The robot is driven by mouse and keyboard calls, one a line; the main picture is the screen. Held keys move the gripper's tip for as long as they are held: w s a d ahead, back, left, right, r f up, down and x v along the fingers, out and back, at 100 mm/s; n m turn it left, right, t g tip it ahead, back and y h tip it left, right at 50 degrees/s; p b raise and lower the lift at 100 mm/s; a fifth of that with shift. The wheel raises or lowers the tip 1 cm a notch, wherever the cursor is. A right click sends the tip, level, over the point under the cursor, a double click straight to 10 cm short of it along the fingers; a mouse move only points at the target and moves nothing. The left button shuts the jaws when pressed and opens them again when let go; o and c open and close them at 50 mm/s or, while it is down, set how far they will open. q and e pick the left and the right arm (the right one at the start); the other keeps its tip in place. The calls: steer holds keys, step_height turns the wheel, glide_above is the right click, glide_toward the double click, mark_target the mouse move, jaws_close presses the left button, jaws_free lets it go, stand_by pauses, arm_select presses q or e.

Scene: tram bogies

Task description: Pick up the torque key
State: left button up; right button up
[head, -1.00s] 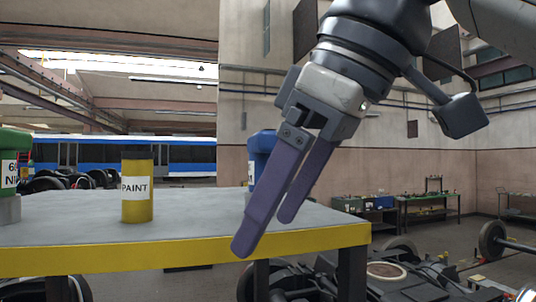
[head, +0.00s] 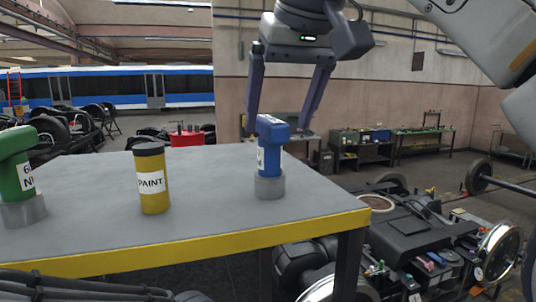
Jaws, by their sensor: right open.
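A blue torque key (head: 270,150) with a grey round base stands upright near the right end of the table, a white label on its left side. A green torque key (head: 19,175) with a label, partly cut off, stands at the table's left. My right gripper (head: 277,127) points down over the blue key. Its two purple fingers are apart, with the tips around the level of the key's top, one to each side in the picture. I cannot tell whether they touch it. My left gripper does not show.
A yellow paint can (head: 152,180) with a dark lid stands on the grey table (head: 210,217) between the two keys. The table has a yellow front edge. Bogie parts (head: 420,240) lie on the floor to the right. Workbenches (head: 360,150) stand behind.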

mark_target(269, 149)
steer(key=shift+x, duration=3.65)
steer(key=shift+s+a, duration=0.1)
steer(key=shift+a, duration=0.05)
jaws_close()
